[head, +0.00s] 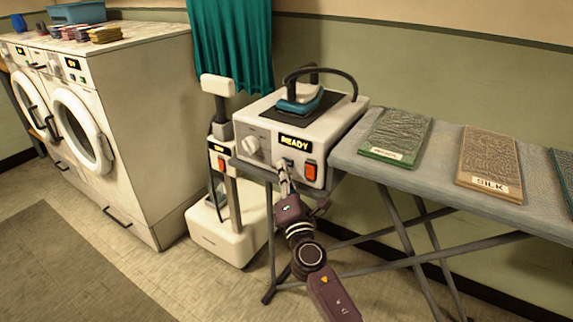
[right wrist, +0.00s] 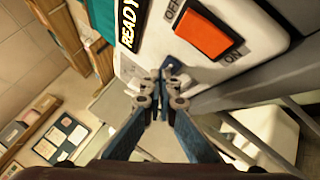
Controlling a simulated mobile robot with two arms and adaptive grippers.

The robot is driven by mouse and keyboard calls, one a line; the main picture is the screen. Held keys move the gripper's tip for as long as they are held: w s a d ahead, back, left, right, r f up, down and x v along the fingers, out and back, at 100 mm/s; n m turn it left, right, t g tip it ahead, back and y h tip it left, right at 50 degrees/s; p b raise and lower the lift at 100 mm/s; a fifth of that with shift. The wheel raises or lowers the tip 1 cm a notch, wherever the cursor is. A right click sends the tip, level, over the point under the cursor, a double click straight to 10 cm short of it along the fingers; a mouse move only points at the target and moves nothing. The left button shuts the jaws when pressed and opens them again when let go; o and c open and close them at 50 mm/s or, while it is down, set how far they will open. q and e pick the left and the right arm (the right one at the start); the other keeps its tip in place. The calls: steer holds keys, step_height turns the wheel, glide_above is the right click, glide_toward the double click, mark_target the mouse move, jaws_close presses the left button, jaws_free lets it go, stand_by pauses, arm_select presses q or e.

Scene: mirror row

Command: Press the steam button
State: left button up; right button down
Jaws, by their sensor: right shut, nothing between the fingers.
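The white ironing station (head: 330,126) stands at the left end of the ironing board. Its front has a lit READY display (head: 295,142), a round knob (head: 251,145) and an orange OFF/ON switch (head: 310,170). In the right wrist view the switch (right wrist: 204,35) is just beyond my fingertips, to the right. My right gripper (head: 287,166) is shut and empty, its tips at the front panel below the display. In the right wrist view the tips (right wrist: 164,78) cover a spot on the panel. A steam button is not clearly visible; I cannot tell contact. My left gripper is out of view.
A teal iron (head: 300,100) rests on the station. A white steamer (head: 222,225) with its own switch stands left of it. Fabric samples, one marked SILK (head: 490,162), lie on the ironing board (head: 447,180). Washing machines (head: 135,110) stand at left; the floor before them is clear.

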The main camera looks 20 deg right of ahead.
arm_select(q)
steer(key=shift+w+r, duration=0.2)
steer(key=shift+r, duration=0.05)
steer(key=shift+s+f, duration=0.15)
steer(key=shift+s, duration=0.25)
arm_select(e)
steer(key=shift+w+d, duration=0.1)
steer(key=shift+d, duration=0.05)
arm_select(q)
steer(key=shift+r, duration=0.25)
arm_select(e)
steer(key=s+a, duration=0.4)
steer(key=a, duration=0.1)
steer(key=shift+s+a, duration=0.25)
steer(key=shift+a, duration=0.1)
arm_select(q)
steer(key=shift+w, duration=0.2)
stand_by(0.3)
